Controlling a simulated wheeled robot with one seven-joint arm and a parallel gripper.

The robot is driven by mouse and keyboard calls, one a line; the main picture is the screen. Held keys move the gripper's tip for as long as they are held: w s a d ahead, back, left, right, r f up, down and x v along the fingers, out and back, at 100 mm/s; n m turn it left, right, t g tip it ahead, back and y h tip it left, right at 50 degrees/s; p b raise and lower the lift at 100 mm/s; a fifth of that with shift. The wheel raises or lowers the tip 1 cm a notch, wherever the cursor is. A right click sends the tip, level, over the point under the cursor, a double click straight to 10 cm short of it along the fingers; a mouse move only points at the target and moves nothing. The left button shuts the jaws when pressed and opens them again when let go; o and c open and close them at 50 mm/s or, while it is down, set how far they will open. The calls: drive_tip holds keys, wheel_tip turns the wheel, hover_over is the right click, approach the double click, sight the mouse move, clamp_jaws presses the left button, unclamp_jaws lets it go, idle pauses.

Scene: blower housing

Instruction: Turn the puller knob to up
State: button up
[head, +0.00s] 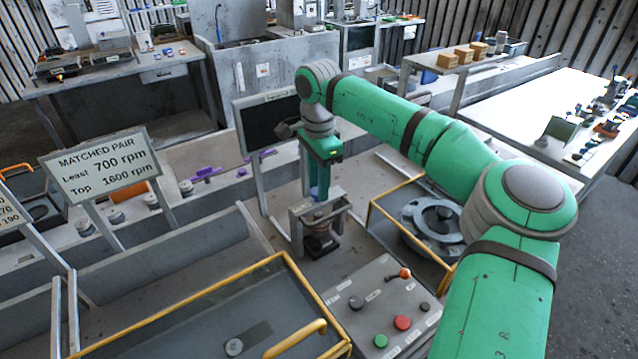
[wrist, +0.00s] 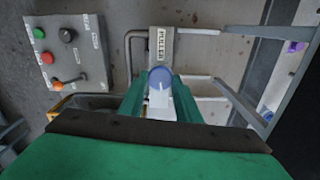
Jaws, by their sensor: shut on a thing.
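The puller knob (wrist: 160,77) is round and blue with a white pointer bar, which runs toward the bottom of the wrist view. A grey plate marked PULLER (wrist: 161,45) is beside it, its lettering turned sideways. My gripper (wrist: 160,100) is shut on the knob, with one green finger on each side of it. In the head view my gripper (head: 317,190) reaches down to the puller stand (head: 320,212), and only a little blue of the knob shows between the fingers. The knob's position marks are not readable.
A control box (head: 385,312) with green, red and black knobs and an orange lever stands in front. A yellow-framed guard (head: 410,183) over a round grey part is close on the right. A dark screen (head: 268,125) stands behind, left of my gripper.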

drive_tip(key=n, duration=0.4)
drive_tip(key=shift+a+n, duration=0.15)
drive_tip(key=shift+n, duration=0.25)
drive_tip(key=n, duration=0.3)
drive_tip(key=shift+n, duration=0.3)
drive_tip(key=n, duration=0.4)
drive_tip(key=shift+s, duration=0.1)
drive_tip(key=shift+n, duration=2.1)
drive_tip(key=o, duration=1.1)
drive_tip(key=shift+c, duration=0.2)
